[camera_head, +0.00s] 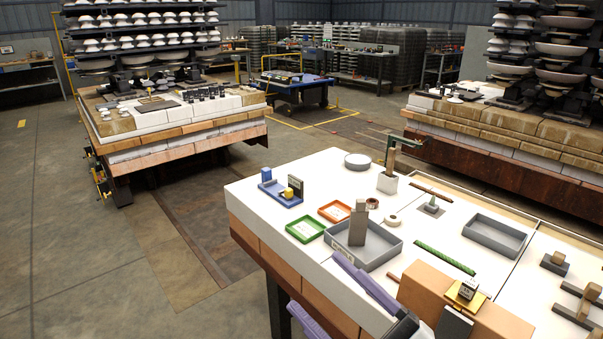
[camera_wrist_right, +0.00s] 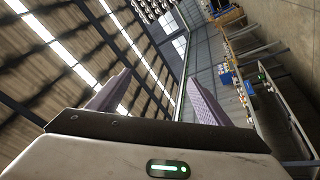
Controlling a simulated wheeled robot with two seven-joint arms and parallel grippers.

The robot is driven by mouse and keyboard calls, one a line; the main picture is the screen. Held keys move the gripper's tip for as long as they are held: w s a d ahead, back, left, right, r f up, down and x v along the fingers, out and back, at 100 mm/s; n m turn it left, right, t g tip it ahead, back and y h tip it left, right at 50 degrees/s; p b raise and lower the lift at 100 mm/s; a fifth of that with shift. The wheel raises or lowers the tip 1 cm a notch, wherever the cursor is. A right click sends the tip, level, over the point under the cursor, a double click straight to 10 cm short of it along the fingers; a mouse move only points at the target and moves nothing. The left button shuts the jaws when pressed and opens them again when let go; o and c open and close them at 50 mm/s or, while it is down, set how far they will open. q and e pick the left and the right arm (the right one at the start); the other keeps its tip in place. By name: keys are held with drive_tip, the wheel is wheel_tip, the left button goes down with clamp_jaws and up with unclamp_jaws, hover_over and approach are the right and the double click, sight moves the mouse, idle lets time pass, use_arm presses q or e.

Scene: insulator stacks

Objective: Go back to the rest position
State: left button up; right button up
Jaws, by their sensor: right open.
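My right gripper (camera_head: 314,281) is at the bottom of the head view, over the near edge of the white-topped table (camera_head: 325,180). Its two purple fingers are spread apart with nothing between them. In the right wrist view the gripper (camera_wrist_right: 157,76) also shows open and empty, with the ceiling and a tilted view of the hall beyond it. My left gripper is not in the head view.
Near the right fingers stand a grey tray (camera_head: 388,255) with a grey block (camera_head: 358,222), a green tray (camera_head: 305,229) and an orange tray (camera_head: 335,211). A brown box (camera_head: 425,288) stands to their right. Floor (camera_head: 60,230) left of the table is clear.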

drive_tip(key=s+d+f+m+h, duration=0.1)
drive_tip(key=d+f+m+h, duration=0.4)
drive_tip(key=f, duration=0.5)
drive_tip(key=s+d+f+m+h, duration=0.1)
drive_tip(key=d+f+m+h, duration=0.2)
drive_tip(key=f+m+h, duration=0.35)
drive_tip(key=s+d+f+m+g+h+b, duration=0.1)
drive_tip(key=s+d+f+m+g, duration=0.1)
drive_tip(key=s+f, duration=0.5)
drive_tip(key=s+d+f+m+g+h, duration=0.1)
drive_tip(key=s+d+f+m+g, duration=0.1)
drive_tip(key=s+f, duration=0.5)
wheel_tip(320, 180, down, 6)
drive_tip(key=shift+r+m+g+b, duration=0.2)
drive_tip(key=shift+m+g+b, duration=0.15)
drive_tip(key=shift+m+g, duration=0.65)
drive_tip(key=shift+w+a+n, duration=0.1)
drive_tip(key=shift+n, duration=0.15)
